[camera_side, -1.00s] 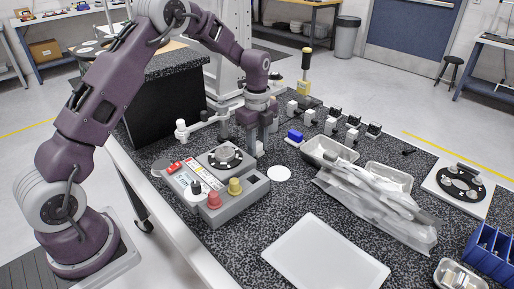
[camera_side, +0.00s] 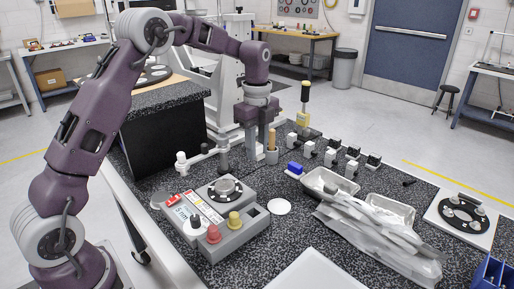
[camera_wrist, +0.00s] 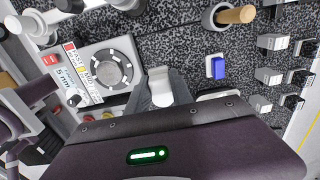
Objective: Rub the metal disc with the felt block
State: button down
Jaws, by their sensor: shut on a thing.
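A grey machine (camera_side: 235,236) stands on the speckled bench with a round metal disc (camera_side: 225,188) on top. The disc has a dark ring with several light spots and also shows in the wrist view (camera_wrist: 112,67). My gripper (camera_side: 250,152) is above the bench, behind and slightly right of the disc, apart from it. In the wrist view, my gripper (camera_wrist: 161,92) is shut on a small white block, which I take as the felt block (camera_wrist: 160,84). In the side view I cannot make out the block.
A cup with a wooden handle (camera_side: 272,156) stands close right of my gripper. A blue block (camera_side: 295,168) and a white round pad (camera_side: 280,206) lie to the right. Knobs (camera_side: 235,220) stand up on the machine's front. Metal trays (camera_side: 330,181) and plastic bags (camera_side: 380,235) fill the right.

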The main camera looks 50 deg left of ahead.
send_near(228, 186)
jog(key=d+r, duration=0.1)
jog(key=d, duration=0.1)
jog(key=shift+s+f, duration=0.15)
jog(key=shift+f, duration=3.2)
jog(key=shift+a+f, duration=0.5)
jog(key=shift+a, duration=0.15)
jog(key=shift+a+f, duration=0.1)
jog(key=shift+a, duration=2.3)
jog(key=shift+d, duration=3.05)
jog(key=shift+a, duration=3.1)
jog(key=shift+d, duration=3.05)
notch_tip(228, 186, up, 8)
